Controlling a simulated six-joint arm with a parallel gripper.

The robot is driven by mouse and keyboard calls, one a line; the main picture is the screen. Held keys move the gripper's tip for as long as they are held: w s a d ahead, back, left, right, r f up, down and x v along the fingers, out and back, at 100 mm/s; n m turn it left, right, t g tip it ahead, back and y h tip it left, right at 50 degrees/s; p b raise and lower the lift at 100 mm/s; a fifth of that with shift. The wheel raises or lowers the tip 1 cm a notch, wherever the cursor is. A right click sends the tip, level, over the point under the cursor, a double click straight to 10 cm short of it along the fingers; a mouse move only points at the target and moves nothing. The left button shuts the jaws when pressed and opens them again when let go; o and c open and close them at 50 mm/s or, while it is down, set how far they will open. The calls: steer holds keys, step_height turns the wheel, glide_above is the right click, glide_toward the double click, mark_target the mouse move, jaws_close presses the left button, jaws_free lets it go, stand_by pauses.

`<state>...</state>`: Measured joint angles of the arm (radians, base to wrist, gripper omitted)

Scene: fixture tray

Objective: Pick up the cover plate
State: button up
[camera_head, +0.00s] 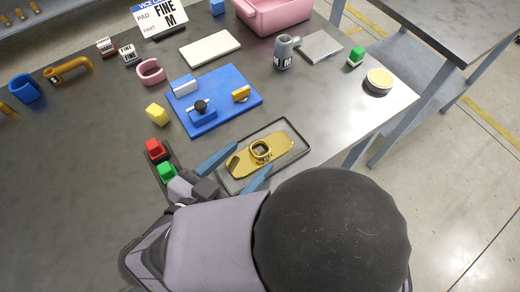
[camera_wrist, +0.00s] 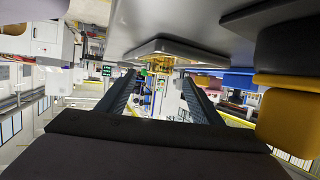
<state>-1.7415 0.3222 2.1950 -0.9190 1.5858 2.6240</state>
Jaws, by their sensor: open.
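A gold oblong plate with a raised ring in its middle, which I take for the cover plate (camera_head: 270,150), lies in a shallow dark-rimmed tray (camera_head: 296,124). My gripper (camera_head: 252,157) is open, with its two blue fingers spread on either side of the plate's near left end. In the wrist view my gripper (camera_wrist: 160,77) shows both dark fingers apart with nothing clamped. Gold metal (camera_wrist: 160,62) shows between and beyond the fingertips, under the tray's edge (camera_wrist: 170,47). I cannot tell whether the fingers touch the plate.
A blue fixture board (camera_head: 235,85) lies behind the tray.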

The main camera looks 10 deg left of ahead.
mark_target(261, 147)
steer(key=shift+x, duration=2)
steer(key=c, duration=1.4)
steer(key=shift+r, duration=0.2)
